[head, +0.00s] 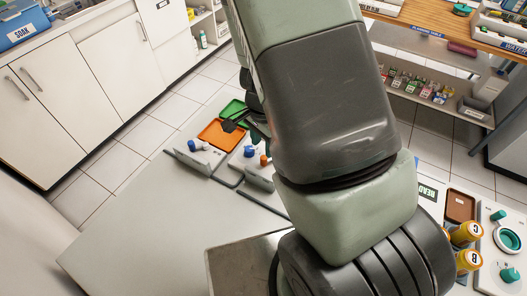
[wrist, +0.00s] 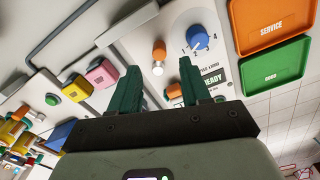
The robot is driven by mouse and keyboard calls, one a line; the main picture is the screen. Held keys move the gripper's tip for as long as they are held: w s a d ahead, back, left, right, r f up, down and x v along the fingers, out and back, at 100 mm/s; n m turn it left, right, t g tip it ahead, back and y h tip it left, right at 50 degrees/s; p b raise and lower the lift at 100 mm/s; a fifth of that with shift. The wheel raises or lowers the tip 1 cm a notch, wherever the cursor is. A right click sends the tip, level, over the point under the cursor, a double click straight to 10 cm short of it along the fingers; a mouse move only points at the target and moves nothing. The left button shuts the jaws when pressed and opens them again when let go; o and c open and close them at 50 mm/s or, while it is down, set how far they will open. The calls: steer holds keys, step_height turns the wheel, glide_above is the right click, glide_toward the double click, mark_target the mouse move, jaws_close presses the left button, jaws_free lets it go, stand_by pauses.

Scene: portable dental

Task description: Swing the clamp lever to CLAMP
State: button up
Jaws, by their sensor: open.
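No lettering reading CLAMP is legible, so I cannot tell for sure which part is the clamp lever. In the wrist view, an orange-capped part (wrist: 159,49) with a pale round end stands on a light panel (wrist: 180,25). My gripper (wrist: 159,68) has two green fingers, spread apart with nothing held. The orange-capped part appears between the fingertips in the picture; contact cannot be judged. A blue dial knob (wrist: 197,41) with numbers lies beyond the right finger. In the head view, my arm hides most of the gripper; an orange knob (head: 265,160) shows beside the arm.
An orange SERVICE tray (wrist: 262,13) and a green tray (wrist: 290,52) lie right of the panel. Pink (wrist: 101,73) and yellow (wrist: 76,89) blocks lie left of the fingers. In the head view, bare grey worktop (head: 150,225) is free at lower left.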

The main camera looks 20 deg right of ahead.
steer(key=shift+r, duration=2.4)
step_height(320, 180, up, 7)
steer(key=n+t+y, duration=0.1)
steer(key=n, duration=0.1)
glide_above(263, 157)
steer(key=a, duration=0.2)
steer(key=s+a+r+n+t+y, duration=0.15)
steer(key=s+r+n, duration=0.25)
steer(key=r, duration=0.7)
steer(key=s+d+r+n+t+h, duration=0.2)
steer(key=s+r+n, duration=0.5)
steer(key=s+r, duration=0.5)
steer(key=shift+d+t, duration=0.25)
steer(key=shift+t, duration=0.3)
steer(key=shift+h, duration=0.25)
steer(key=shift+c, duration=0.3)
